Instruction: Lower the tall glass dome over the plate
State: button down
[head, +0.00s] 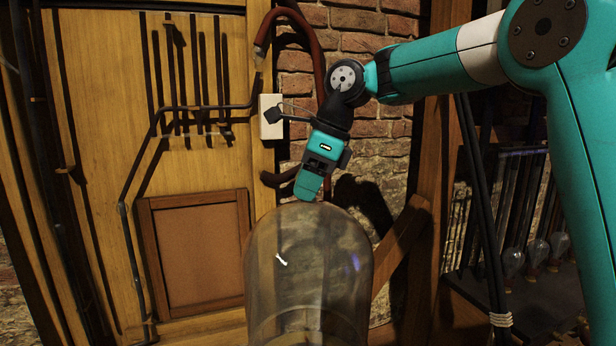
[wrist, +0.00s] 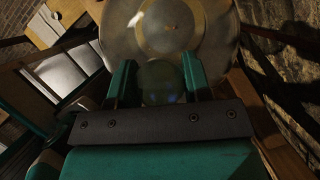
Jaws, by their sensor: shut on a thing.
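The tall glass dome (head: 308,265) hangs upright in the lower middle of the head view, clear with a rounded top. Its lower end runs out of the picture. My gripper (head: 309,198) is at the top of the dome, pointing down and shut on it. In the wrist view, the green fingers of my gripper (wrist: 160,82) stand on either side of the rounded glass top of the dome (wrist: 162,80). Beyond it, a pale disc with a brass-coloured ring shows through the glass. I cannot tell for sure whether that disc is the plate, nor the gap below the dome.
A wooden cabinet with a framed panel (head: 196,252) and dark rods stands behind on the left. A brick wall (head: 355,75) is behind my gripper, with a wooden post and brace (head: 400,240). Glass bulbs (head: 535,253) stand on a rack at the right.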

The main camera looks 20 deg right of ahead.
jog(key=shift+f+b, duration=2.2)
jog(key=shift+f, duration=1.6)
jog(key=shift+s+a+p, duration=0.25)
jog(key=shift+s+p, duration=0.05)
jog(key=shift+p, duration=0.05)
jog(key=shift+f, duration=0.55)
jog(key=shift+c, duration=2.4)
grip_release()
jog(key=shift+s+f, duration=0.1)
jog(key=shift+f, duration=0.15)
jog(key=p+v, duration=0.3)
jog(key=v, duration=0.9)
jog(key=shift+r, duration=0.2)
